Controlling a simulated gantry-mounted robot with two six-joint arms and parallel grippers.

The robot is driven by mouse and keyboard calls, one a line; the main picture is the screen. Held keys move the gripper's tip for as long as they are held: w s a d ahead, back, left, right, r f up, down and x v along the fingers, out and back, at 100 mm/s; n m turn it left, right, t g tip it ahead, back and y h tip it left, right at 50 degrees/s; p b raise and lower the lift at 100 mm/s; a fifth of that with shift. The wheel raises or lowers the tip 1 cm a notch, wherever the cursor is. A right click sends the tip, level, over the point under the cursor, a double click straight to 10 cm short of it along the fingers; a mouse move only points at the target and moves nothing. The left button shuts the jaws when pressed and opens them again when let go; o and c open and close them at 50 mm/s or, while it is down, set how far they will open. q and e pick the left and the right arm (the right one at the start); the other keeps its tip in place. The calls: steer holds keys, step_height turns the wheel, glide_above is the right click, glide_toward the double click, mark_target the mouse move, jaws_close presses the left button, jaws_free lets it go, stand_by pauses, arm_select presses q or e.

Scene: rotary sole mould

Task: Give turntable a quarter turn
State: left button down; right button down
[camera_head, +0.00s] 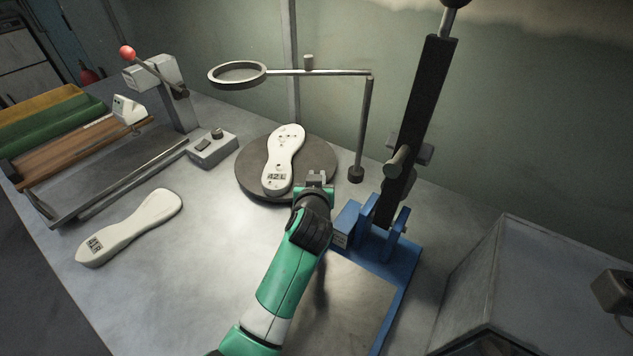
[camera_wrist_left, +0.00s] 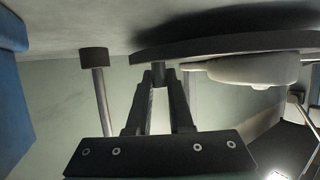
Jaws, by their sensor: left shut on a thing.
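The round dark turntable (camera_head: 248,180) stands on the bench in the middle of the head view. A white sole-shaped mould (camera_head: 283,160) with a printed label lies on it, its labelled end toward me. My left gripper (camera_head: 316,179) is at the turntable's near right rim. In the left wrist view, which looks upside down, the gripper fingers (camera_wrist_left: 159,80) are closed around a small peg (camera_wrist_left: 158,68) on the disc (camera_wrist_left: 220,44). The mould (camera_wrist_left: 240,70) shows beside the peg, apart from the fingers. My right gripper is not in view.
A ring on a post (camera_head: 359,140) stands just right of the turntable. A blue-based lever press (camera_head: 405,250) is close to my left arm. A small control box (camera_head: 212,148) and a loose sole (camera_head: 130,228) lie to the left.

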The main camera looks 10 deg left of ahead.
arm_select(q)
steer(key=c, duration=0.8)
jaws_free()
steer(key=shift+s+r+p, duration=0.25)
steer(key=shift+s+p, duration=0.05)
steer(key=shift+p, duration=0.15)
steer(key=p+v, duration=1.1)
steer(key=shift+f, duration=0.15)
